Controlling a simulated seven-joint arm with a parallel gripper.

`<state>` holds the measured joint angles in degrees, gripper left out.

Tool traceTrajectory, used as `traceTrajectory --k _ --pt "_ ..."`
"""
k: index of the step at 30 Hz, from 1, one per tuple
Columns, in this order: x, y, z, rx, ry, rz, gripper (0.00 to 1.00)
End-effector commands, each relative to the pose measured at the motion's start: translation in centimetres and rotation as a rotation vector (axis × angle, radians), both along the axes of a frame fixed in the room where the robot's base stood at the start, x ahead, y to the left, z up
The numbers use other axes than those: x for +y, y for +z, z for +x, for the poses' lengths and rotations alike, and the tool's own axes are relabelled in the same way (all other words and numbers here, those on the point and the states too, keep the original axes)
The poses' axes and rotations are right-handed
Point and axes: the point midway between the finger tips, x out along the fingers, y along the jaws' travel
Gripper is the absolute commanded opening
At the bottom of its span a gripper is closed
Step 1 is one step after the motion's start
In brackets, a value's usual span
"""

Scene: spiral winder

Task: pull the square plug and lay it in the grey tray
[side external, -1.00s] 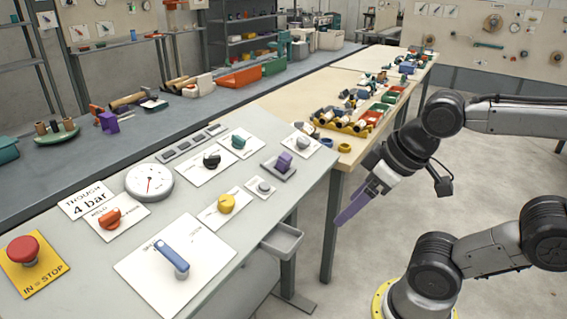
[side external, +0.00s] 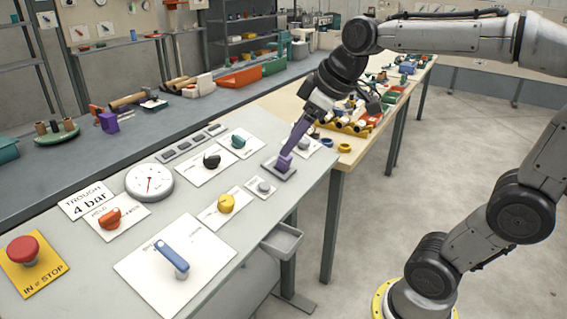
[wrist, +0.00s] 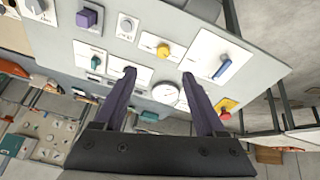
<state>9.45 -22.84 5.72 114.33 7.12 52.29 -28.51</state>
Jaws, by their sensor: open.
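The purple square plug (side external: 284,163) stands on a small grey plate near the right edge of the sloping panel. In the wrist view the purple plug (wrist: 87,17) is at the upper left, outside the space between the fingers. My gripper (side external: 290,148) has long purple fingers and overlaps the plug's top in the side view; contact cannot be told. In the wrist view my gripper (wrist: 158,75) is open, with nothing between its fingers. The grey tray (side external: 283,241) hangs at the panel's right edge, below the plug, and looks empty.
Close around the plug are a grey button (side external: 263,187), a grey knob (side external: 303,143) and a yellow knob (side external: 226,203). A blue lever (side external: 172,258) and a dial gauge (side external: 149,182) are farther left. A table with coloured parts (side external: 345,125) stands behind.

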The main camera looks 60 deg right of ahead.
Motion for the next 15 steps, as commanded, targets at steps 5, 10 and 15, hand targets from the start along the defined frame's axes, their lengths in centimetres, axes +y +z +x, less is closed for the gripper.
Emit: traceTrajectory --k 5,10,15 --pt "-4.5 -0.7 6.1 0.042 -0.027 -0.004 0.72" --pt "-9.9 -3.3 10.7 0.09 -0.076 0.012 0.72" --pt "-15.4 -7.1 13.1 0.145 -0.155 0.051 0.72"
